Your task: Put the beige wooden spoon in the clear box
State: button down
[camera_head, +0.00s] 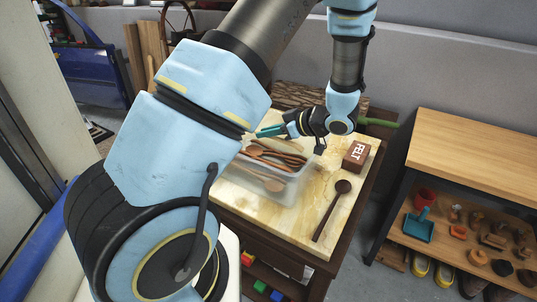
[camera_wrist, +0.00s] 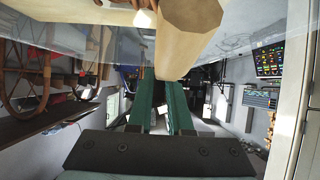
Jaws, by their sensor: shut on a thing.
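My gripper (camera_head: 268,131) has teal fingers and is held sideways above the far side of the clear box (camera_head: 298,188). In the wrist view its fingers (camera_wrist: 164,82) are shut on a thick beige wooden piece (camera_wrist: 178,50), which looks like the handle of the beige wooden spoon. The rest of that piece is hidden by my arm in the head view. The box stands on a pale wooden tabletop. Several brown spoons (camera_head: 277,155) and a lighter wooden spoon (camera_head: 268,182) lie in it. My arm covers the box's left part.
A dark wooden spoon (camera_head: 333,207) lies on the tabletop (camera_head: 304,222) right of the box. A brown block marked FELT (camera_head: 356,156) sits behind it. A wooden shelf unit (camera_head: 482,155) with a teal dustpan (camera_head: 419,227) stands at the right.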

notch_tip(320, 180, down, 7)
jog(key=shift+r+p, duration=0.1)
jog(key=shift+p, duration=0.45)
jog(key=shift+f, duration=0.2)
jog(key=shift+f, duration=0.35)
jog(key=shift+f+b, duration=0.2)
jog(key=shift+b, duration=0.1)
jog(key=c, duration=0.8)
grip_release()
jog(key=shift+s+a+f, duration=0.1)
jog(key=shift+s+f, duration=0.05)
jog(key=shift+f, duration=0.05)
jog(key=shift+c, duration=0.2)
